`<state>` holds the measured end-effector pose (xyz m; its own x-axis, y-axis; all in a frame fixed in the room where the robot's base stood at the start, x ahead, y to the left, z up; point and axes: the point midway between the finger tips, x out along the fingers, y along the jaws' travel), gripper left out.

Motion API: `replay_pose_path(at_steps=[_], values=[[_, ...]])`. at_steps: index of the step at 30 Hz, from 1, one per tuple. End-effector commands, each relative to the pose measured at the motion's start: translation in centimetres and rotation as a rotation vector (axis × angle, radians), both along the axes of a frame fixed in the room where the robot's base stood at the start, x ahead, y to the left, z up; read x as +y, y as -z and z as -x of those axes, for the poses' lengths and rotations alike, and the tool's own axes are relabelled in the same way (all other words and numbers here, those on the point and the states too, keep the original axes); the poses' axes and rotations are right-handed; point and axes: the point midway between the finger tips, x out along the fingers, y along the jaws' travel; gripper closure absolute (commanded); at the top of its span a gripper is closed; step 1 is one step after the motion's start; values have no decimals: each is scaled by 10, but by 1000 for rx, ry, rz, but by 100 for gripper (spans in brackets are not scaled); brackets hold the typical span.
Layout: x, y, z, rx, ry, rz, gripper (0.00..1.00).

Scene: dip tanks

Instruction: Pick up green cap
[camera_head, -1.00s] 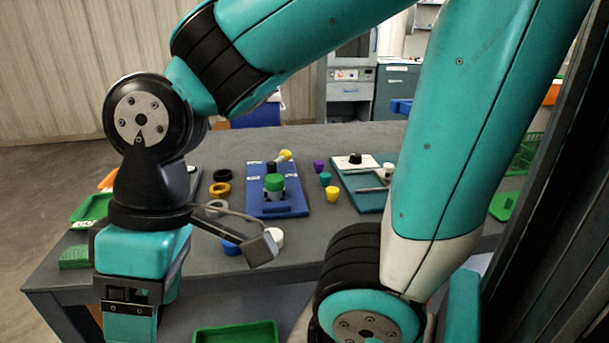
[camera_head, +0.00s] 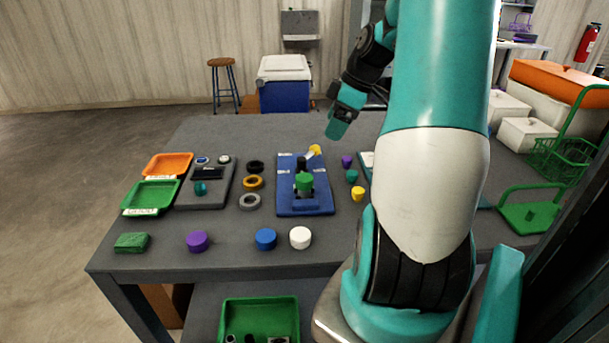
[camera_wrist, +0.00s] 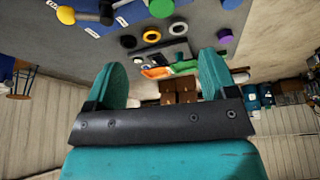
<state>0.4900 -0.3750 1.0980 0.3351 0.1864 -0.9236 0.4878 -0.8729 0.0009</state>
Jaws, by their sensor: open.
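The green cap (camera_head: 304,183) sits on top of a dark fixture on the blue board (camera_head: 312,209) in the middle of the table. In the wrist view the green cap (camera_wrist: 162,8) shows at the top edge, partly cut off. My gripper (camera_head: 338,129) hangs beyond and to the right of the cap in the head view, apart from it. In the wrist view my gripper (camera_wrist: 162,80) has two teal fingers spread wide with nothing between them.
Purple (camera_head: 197,241), blue (camera_head: 265,239) and white (camera_head: 300,238) caps stand along the table's front. Black, yellow and grey rings (camera_head: 249,201) lie left of the board. Small cups (camera_head: 358,194) stand to its right. Green (camera_head: 149,196) and orange (camera_head: 167,165) trays lie at left.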

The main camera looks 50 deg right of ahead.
Motion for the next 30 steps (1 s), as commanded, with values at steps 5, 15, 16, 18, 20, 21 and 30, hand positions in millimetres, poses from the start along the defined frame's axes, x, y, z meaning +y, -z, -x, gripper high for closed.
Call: replay_pose_path(at_steps=[5,15,16,18,20,21,30], values=[[9,34,-12,4,-5,-8,22],[21,96,-35,3,-3,-3,22],[22,100,-36,2,-2,-2,22],[23,104,-38,2,-2,-2,22],[23,107,-39,2,-2,-1,22],[24,109,-40,2,-2,-2,22],[36,145,-58,4,-1,-3,22]])
